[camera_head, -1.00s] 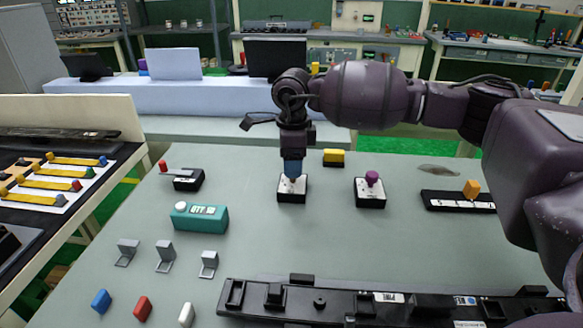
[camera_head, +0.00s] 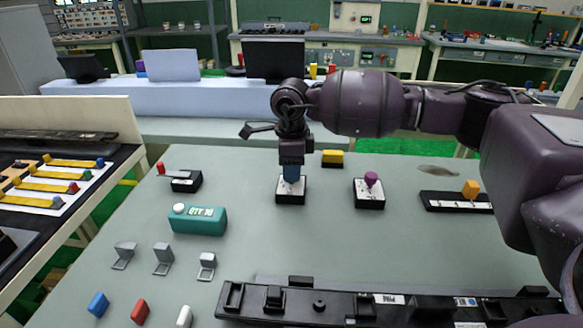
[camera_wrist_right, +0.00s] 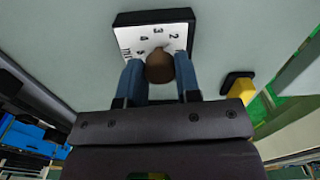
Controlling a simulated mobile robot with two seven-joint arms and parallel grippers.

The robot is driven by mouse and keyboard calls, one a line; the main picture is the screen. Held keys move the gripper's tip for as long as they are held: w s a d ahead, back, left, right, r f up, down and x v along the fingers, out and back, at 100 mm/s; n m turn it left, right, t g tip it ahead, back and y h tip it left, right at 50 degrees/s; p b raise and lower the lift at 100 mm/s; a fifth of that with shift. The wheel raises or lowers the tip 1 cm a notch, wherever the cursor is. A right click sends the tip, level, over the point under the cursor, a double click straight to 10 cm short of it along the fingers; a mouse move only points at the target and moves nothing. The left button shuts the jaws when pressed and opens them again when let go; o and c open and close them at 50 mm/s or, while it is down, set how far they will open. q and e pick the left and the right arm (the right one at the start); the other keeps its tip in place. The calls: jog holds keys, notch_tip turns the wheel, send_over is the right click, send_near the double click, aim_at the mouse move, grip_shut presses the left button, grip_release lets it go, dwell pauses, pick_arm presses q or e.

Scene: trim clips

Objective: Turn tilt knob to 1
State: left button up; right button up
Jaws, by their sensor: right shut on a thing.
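My right gripper (camera_head: 291,177) points straight down at the black box with a white dial plate (camera_head: 291,198) in the middle of the table. In the right wrist view, its two blue fingers (camera_wrist_right: 160,74) sit either side of a round brown knob (camera_wrist_right: 160,66) and are shut on it. The white dial plate (camera_wrist_right: 150,39) there shows the numbers 2, 3 and others along its edge, plus a partly hidden word. The number 1 and any pointer on the knob are hidden or unclear. In the head view the fingers hide the knob. My left gripper is not in view.
A box with a purple knob (camera_head: 371,180) stands to the right, and a yellow block (camera_head: 332,158) behind. A slider strip with an orange handle (camera_head: 470,187) is further right. A teal counter (camera_head: 198,219) is at left. A long black trim rail (camera_head: 350,306) lies in front.

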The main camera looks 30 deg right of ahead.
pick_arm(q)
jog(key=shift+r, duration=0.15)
pick_arm(e)
jog(key=shift+r+m+p, duration=0.25)
jog(key=shift+m+p, duration=0.3)
jog(key=shift+m, duration=0.15)
jog(key=m+p, duration=0.2)
jog(key=m, duration=0.1)
jog(key=shift+r, duration=0.1)
jog(key=m+p, duration=0.2)
jog(key=m, duration=0.1)
jog(key=shift+f+m+p, duration=0.2)
jog(key=shift+m+p, duration=0.1)
jog(key=shift+m, duration=0.3)
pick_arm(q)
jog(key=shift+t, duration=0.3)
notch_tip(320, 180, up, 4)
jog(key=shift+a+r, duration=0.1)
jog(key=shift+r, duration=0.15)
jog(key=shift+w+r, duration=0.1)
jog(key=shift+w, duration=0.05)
pick_arm(e)
jog(key=shift+f+m, duration=0.1)
jog(key=shift+m, duration=0.2)
jog(key=o, duration=0.9)
jog(key=shift+o, duration=0.2)
